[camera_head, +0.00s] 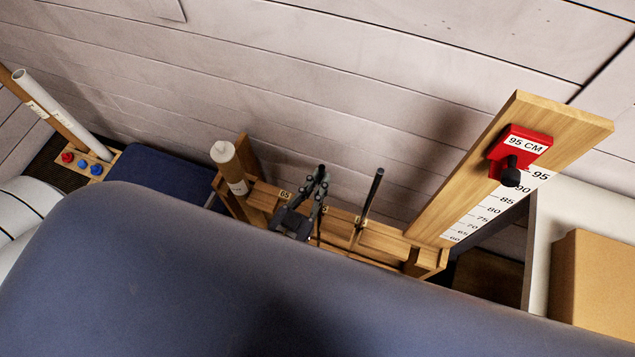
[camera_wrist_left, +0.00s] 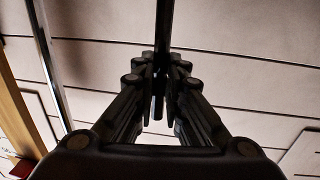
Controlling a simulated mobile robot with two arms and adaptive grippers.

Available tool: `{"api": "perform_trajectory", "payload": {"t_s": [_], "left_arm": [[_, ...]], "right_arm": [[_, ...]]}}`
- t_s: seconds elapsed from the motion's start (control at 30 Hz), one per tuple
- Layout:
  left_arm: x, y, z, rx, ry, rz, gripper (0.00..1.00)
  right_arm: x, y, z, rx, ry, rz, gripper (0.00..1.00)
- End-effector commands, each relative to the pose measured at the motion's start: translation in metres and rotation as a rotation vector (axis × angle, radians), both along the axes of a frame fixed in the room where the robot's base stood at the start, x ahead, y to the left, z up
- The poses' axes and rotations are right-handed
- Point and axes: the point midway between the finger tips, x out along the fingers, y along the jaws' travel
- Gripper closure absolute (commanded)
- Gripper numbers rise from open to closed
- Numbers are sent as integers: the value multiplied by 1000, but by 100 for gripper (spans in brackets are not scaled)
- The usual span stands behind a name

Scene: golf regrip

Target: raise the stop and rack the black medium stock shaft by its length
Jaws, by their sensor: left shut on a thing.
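The red stop (camera_head: 520,143), labelled 95 CM and with a black knob, sits high on the upright wooden scale board (camera_head: 470,170), by the 95 mark. My left gripper (camera_head: 321,176) is over the low wooden rack (camera_head: 385,243), near its 65 label. In the left wrist view, my left gripper (camera_wrist_left: 160,82) is shut on a black shaft (camera_wrist_left: 164,30), which runs up out of the picture. A second thin dark shaft (camera_head: 369,197) stands tilted in the rack, right of the gripper. My right gripper is not in view.
A white tube (camera_head: 60,112) leans at far left by a wooden block with red and blue pieces (camera_head: 90,163). A cardboard box (camera_head: 592,285) is at right. A large blue-grey surface hides the foreground.

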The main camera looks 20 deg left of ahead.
Motion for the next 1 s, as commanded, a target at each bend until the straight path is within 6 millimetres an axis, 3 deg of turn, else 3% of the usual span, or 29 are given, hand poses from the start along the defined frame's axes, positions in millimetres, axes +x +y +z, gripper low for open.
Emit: {"api": "perform_trajectory", "payload": {"t_s": [0.07, 0.1, 0.17, 0.57, 0.67, 1.0], "left_arm": [[1, 0, 2, 0, -4, 1, 100], [1, 0, 2, -1, -4, 1, 80], [1, 0, 1, -1, -4, 1, 66], [-4, 1, -1, 0, 2, 0, 66], [-15, 3, -1, 1, 4, 0, 66], [-85, 14, 1, 2, 4, 0, 66]], "right_arm": [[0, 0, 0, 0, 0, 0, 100], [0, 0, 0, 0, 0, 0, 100], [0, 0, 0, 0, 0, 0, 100], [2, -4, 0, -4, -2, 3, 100], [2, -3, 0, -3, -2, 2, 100], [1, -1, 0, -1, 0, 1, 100]]}}
